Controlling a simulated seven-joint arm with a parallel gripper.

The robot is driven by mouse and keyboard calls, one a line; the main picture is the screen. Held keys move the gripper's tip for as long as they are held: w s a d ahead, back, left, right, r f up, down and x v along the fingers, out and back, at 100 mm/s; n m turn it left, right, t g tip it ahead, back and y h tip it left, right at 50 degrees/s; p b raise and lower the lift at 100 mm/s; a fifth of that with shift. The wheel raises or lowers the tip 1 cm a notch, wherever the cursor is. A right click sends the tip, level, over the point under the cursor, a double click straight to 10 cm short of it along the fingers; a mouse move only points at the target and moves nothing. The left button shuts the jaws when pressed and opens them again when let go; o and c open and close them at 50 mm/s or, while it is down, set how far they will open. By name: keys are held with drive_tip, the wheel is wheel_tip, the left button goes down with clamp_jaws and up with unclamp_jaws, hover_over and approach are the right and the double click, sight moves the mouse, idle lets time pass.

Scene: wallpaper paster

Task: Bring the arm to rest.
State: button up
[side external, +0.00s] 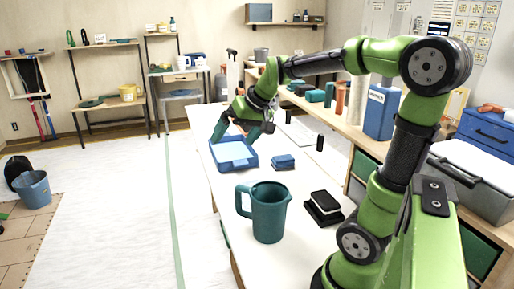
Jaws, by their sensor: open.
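My green and black arm reaches out over the white table (225,188). My gripper (222,132) is over the far end of the blue tray (247,166), and its jaws are apart. I see nothing between the jaws, though they are small and partly blurred. I cannot tell whether the fingertips touch the tray.
A teal jug (268,212) stands near the front. A black block-like thing (323,206) lies to its right. A blue block (283,162) lies right of the tray. A blue container (382,112) stands on the right-hand bench.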

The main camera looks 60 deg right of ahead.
drive_tip(key=s+a+f+n+y, duration=0.1)
drive_tip(key=s+a, duration=0.4)
drive_tip(key=a, duration=0.3)
drive_tip(key=s+a+f+n+y, duration=0.1)
drive_tip(key=s+a, duration=0.4)
drive_tip(key=a, duration=0.3)
drive_tip(key=shift+s+n+t, duration=0.4)
drive_tip(key=shift+f, duration=0.1)
